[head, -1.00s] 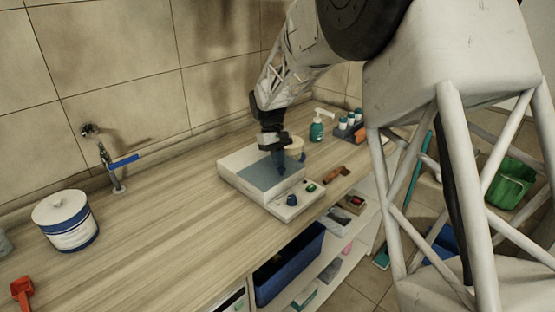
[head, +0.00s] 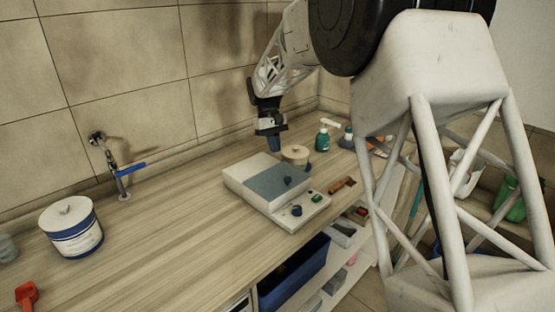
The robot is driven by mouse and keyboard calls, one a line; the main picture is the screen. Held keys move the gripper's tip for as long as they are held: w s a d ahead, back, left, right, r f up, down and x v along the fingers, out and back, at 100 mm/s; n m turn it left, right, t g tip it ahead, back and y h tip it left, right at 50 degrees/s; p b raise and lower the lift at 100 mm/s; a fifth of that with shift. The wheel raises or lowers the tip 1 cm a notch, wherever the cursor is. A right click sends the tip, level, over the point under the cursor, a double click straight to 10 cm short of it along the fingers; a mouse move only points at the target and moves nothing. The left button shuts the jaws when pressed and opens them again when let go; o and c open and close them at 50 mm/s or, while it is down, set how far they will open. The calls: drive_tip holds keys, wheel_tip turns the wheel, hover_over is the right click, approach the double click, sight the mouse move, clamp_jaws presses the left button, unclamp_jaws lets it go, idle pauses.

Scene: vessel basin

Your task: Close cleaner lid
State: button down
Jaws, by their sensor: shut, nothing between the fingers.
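The cleaner (head: 238,178) is a low, pale box on the wooden counter. Its lid (head: 281,179) is a blue-grey panel with a small dark knob, lying flat on the box's top and looking closed. A front panel of the cleaner carries a dark knob (head: 296,210) and a green button (head: 317,198). My gripper (head: 273,146) is shut and empty. It is raised above and behind the lid, apart from it.
A round beige-lidded pot (head: 295,154) stands just behind the cleaner. A teal pump bottle (head: 323,140) is farther back. A brown object (head: 342,184) lies right of the cleaner. A white and blue tub (head: 71,230), a tap (head: 117,172) and a red item (head: 26,295) are left. The middle counter is clear.

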drive_tip(key=shift+v, duration=2)
drive_tip(key=s+d+r+m+t, duration=0.1)
drive_tip(key=s+d+r, duration=0.2)
drive_tip(key=s+d, duration=0.35)
drive_tip(key=s+d+r+m+t+y, duration=0.1)
drive_tip(key=s+d+r, duration=0.15)
drive_tip(key=s, duration=0.65)
drive_tip(key=s+d+r+m+t, duration=0.1)
drive_tip(key=s+d+r, duration=0.1)
drive_tip(key=s+d, duration=0.4)
drive_tip(key=s+d+f+m+t, duration=0.1)
drive_tip(key=s+d+f, duration=0.2)
drive_tip(key=s, duration=1.1)
drive_tip(key=s+d+f+m+t+y, duration=0.1)
drive_tip(key=s+d+f+m+t, duration=0.1)
drive_tip(key=s, duration=1.2)
drive_tip(key=shift+s+d+f, duration=0.3)
drive_tip(key=shift+d+f, duration=0.3)
drive_tip(key=shift+f, duration=0.2)
drive_tip(key=c, duration=1.8)
unclamp_jaws()
drive_tip(key=shift+c, duration=0.2)
